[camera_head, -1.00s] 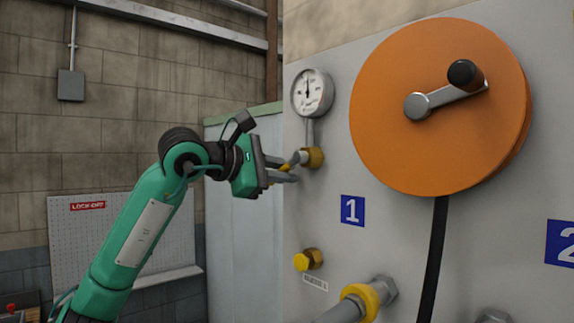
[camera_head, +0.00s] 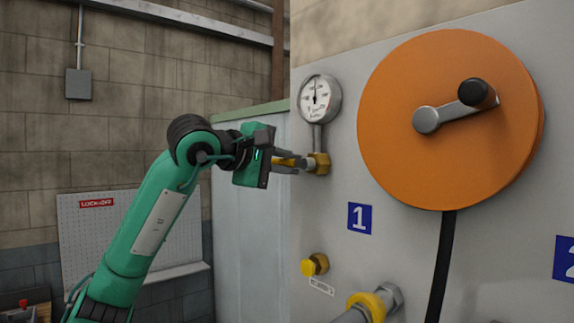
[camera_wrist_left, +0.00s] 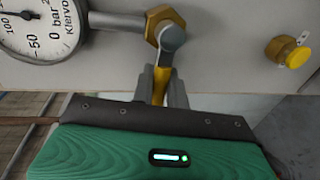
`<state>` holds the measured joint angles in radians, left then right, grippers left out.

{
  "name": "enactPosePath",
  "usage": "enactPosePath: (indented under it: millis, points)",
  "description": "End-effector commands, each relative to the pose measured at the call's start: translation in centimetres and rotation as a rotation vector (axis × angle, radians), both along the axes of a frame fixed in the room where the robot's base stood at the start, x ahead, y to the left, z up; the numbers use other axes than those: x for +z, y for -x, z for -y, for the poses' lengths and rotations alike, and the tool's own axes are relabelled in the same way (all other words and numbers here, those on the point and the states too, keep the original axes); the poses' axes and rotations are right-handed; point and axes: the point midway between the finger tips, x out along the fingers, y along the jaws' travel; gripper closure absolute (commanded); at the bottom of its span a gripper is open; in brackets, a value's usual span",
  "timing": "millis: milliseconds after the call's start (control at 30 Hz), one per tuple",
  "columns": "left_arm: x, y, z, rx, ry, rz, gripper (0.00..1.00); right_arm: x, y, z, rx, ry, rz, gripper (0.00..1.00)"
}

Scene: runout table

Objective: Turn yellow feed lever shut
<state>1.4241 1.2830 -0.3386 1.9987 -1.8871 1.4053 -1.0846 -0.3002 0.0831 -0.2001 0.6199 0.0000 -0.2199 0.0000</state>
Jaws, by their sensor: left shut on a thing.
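The yellow feed lever (camera_head: 288,161) sits on a brass valve fitting (camera_head: 319,164) under a round pressure gauge (camera_head: 320,98) on the grey panel. My left gripper (camera_head: 285,163) comes in from the left and is shut on the lever. In the left wrist view the lever (camera_wrist_left: 160,86) lies between the two grey fingers (camera_wrist_left: 160,88), running from the valve's grey hub (camera_wrist_left: 171,36) toward the green gripper body. The gripper body hides the lever's far end. My right gripper is not in view.
An orange hose reel (camera_head: 445,150) with a crank stands out from the panel at the right. Below the valve are a yellow-capped brass fitting (camera_head: 315,265) and a pipe with a yellow collar (camera_head: 370,304). A pegboard (camera_head: 110,230) hangs on the wall at left.

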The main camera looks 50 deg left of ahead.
Motion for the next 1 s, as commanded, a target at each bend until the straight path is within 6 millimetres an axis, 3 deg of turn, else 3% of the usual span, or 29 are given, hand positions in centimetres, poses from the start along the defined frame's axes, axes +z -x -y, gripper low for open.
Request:
enactPosePath:
  millis: [367,400,500,833,1000]
  points:
    - [0.1,0.0,0.0,0.001,-0.007,0.002,1.00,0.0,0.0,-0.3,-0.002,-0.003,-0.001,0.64]
    - [0.1,0.0,0.0,0.001,-0.007,0.002,0.81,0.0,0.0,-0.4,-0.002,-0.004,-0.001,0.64]
    - [0.1,0.0,0.0,0.001,-0.006,0.001,0.65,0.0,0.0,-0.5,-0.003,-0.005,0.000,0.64]
    - [0.1,0.3,0.0,0.001,-0.005,0.002,0.65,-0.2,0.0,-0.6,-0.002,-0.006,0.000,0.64]
    - [0.3,2.5,-0.2,0.002,-0.006,0.005,0.65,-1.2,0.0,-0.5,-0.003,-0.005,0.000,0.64]
